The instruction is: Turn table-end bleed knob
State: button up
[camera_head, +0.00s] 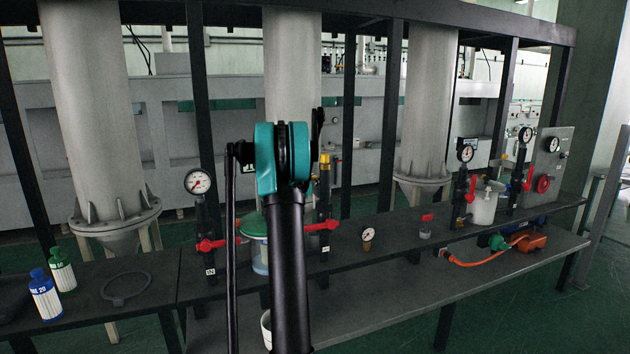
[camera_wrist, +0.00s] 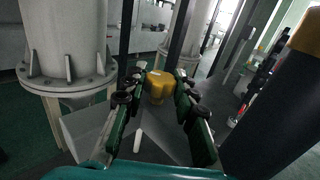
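A yellow knob (camera_wrist: 157,87) lies between the fingertips in the wrist view. My gripper (camera_wrist: 162,78) is open, with one dark green finger on each side of it; I cannot tell whether either finger touches it. In the head view a yellow-capped fitting (camera_head: 324,165) tops a dark upright with a red handle, just right of my arm. My arm covers part of that area and most of my gripper there. I cannot tell surely that the capped fitting and the knob in the wrist view are the same.
A gauge post (camera_head: 198,183) with a red handle stands left of my arm. More gauge posts and a panel with a red handwheel (camera_head: 543,184) stand right. Bottles (camera_head: 45,294) are at far left. A dark, orange-capped cylinder (camera_wrist: 285,100) is close at the wrist view's right.

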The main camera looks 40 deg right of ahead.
grip_shut()
jog(key=shift+m+g, duration=0.3)
jog(key=shift+g, duration=0.2)
jog(key=m+g+h, duration=0.1)
jog(key=g, duration=0.1)
jog(key=m+g, duration=0.1)
jog(key=shift+w+a+m+g+h, duration=0.1)
jog(key=shift+w+m+g+h, duration=0.05)
jog(key=shift+m+g+h, duration=0.2)
jog(key=m+g, duration=0.3)
jog(key=g, duration=0.2)
jog(key=m+g, duration=0.3)
jog(key=g, duration=0.1)
jog(key=shift+g, duration=0.35)
jog(key=o, duration=0.7)
grip_release()
jog(key=v, duration=1.1)
jog(key=shift+w+a+r, duration=0.2)
jog(key=shift+w+a, duration=0.05)
jog(key=shift+a, duration=0.1)
